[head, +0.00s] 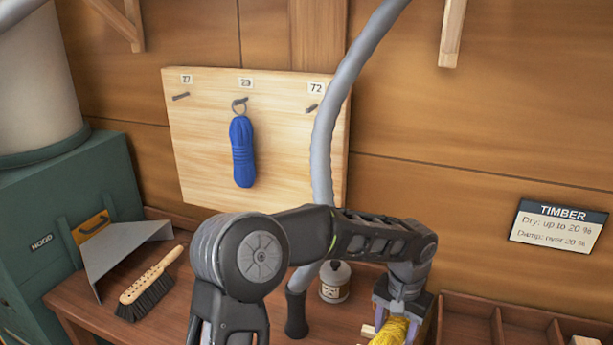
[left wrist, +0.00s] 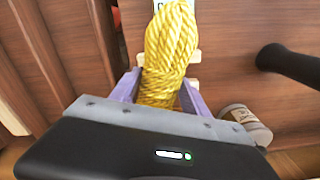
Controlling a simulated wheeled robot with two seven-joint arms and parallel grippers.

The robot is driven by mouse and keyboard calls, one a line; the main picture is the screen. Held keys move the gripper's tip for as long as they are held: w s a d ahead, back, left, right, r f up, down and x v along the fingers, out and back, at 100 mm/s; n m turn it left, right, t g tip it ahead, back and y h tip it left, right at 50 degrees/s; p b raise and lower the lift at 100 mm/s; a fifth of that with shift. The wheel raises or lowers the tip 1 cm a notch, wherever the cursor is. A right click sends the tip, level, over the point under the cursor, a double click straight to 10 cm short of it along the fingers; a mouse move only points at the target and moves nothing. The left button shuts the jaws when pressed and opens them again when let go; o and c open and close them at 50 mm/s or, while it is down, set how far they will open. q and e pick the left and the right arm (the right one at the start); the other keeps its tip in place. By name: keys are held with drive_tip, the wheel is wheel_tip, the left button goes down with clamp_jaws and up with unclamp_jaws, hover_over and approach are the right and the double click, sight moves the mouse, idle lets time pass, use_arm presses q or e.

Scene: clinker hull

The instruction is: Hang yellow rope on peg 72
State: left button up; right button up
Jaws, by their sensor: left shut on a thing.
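A bundle of yellow rope (head: 391,331) is at the bottom of the head view, partly cut off by the edge. My left gripper (head: 402,312) is shut on it. In the left wrist view the coiled yellow rope (left wrist: 170,45) sits between the purple fingers (left wrist: 160,92). Peg 72 (head: 311,108) is on the right of the pale wooden board (head: 275,170), under its number label (head: 316,88), and is bare. The rope is below and to the right of the board. My right gripper is not in view.
A blue rope (head: 242,152) hangs by a ring on the middle peg; peg 27 (head: 181,96) is bare. A grey hose (head: 323,150) passes in front of the board's right edge, close to peg 72.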

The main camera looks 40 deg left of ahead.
use_arm(q)
drive_tip(key=shift+s+r, duration=0.1)
drive_tip(key=w+a+r+n+t+y+b, duration=0.1)
drive_tip(key=w+a+r+t+b, duration=0.2)
drive_tip(key=a+r+t, duration=0.55)
drive_tip(key=w+a+r+n+t+y+b, duration=0.1)
drive_tip(key=w+a+r+t+y+b, duration=0.3)
drive_tip(key=a+r, duration=0.65)
drive_tip(key=s+a+r+n+t+b, duration=0.1)
drive_tip(key=s+a+r+t, duration=0.3)
drive_tip(key=s+a+r, duration=0.3)
wheel_tip(320, 180, up, 3)
drive_tip(key=shift+s+a+n+t+y, duration=0.2)
drive_tip(key=shift+s+n+t+y, duration=0.15)
drive_tip(key=shift+s, duration=0.55)
drive_tip(key=shift+w+a, duration=0.1)
drive_tip(key=shift+w, duration=0.1)
